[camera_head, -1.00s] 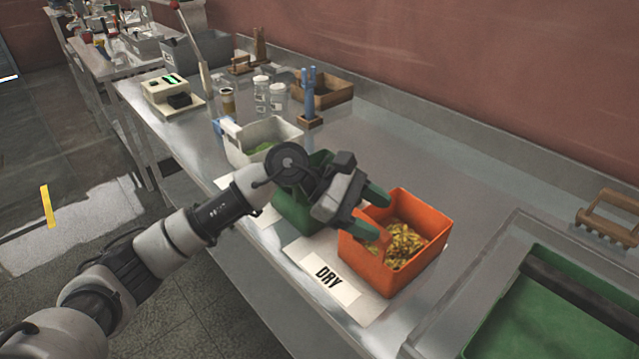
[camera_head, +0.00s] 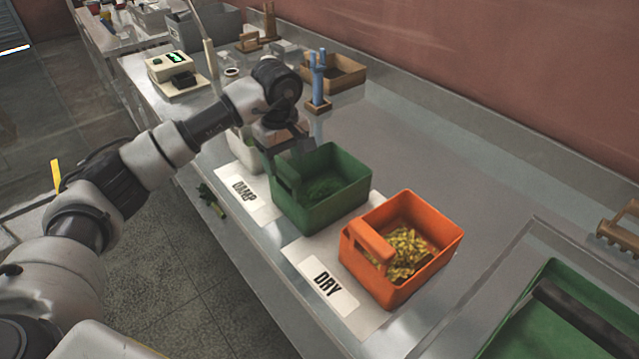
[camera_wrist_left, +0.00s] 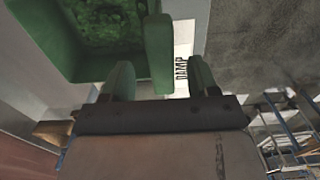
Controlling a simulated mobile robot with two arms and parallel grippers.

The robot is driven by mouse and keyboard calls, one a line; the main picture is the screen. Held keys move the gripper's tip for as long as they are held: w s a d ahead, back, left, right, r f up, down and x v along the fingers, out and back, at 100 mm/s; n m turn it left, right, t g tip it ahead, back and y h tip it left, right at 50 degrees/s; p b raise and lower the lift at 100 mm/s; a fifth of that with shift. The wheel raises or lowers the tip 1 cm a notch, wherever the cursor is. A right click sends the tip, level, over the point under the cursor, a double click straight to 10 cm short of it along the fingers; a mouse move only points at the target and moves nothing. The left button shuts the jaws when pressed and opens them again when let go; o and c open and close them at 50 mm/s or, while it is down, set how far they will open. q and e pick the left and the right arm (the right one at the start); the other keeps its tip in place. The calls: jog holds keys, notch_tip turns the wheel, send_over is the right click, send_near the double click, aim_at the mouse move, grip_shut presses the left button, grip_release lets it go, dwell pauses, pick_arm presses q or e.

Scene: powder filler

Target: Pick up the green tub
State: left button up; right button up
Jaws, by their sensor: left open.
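The green tub (camera_head: 331,203) stands on the counter between the white tub and the orange tub. It holds dark green material, and its handle (camera_head: 287,176) is on the left side. My left gripper (camera_head: 283,146) is open at the tub's far left, over its rim. In the left wrist view, the open fingers (camera_wrist_left: 160,78) show on either side of the tub's upright handle (camera_wrist_left: 158,45). I cannot tell whether they touch it. The tub's wall and contents fill the upper left there. My right gripper is not in view.
An orange tub (camera_head: 436,262) with yellow pieces stands close on the right. A white tub (camera_head: 243,152) is partly hidden behind my left gripper. "DAMP" (camera_head: 244,191) and "DRY" (camera_head: 327,284) labels lie along the front edge. A blue-handled tool stand (camera_head: 318,85) is behind. Counter to the back right is clear.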

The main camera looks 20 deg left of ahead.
aim_at(283, 166)
pick_arm(q)
notch_tip(283, 166, down, 4)
jog(key=shift+a+r+p, duration=0.1)
jog(key=shift+a+p, duration=0.05)
jog(key=shift+p, duration=0.8)
jog(key=shift+f, duration=0.55)
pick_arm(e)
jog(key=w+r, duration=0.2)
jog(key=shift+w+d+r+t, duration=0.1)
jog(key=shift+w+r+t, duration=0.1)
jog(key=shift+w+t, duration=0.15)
pick_arm(q)
jog(key=shift+c, duration=0.7)
jog(key=c, duration=0.5)
grip_shut()
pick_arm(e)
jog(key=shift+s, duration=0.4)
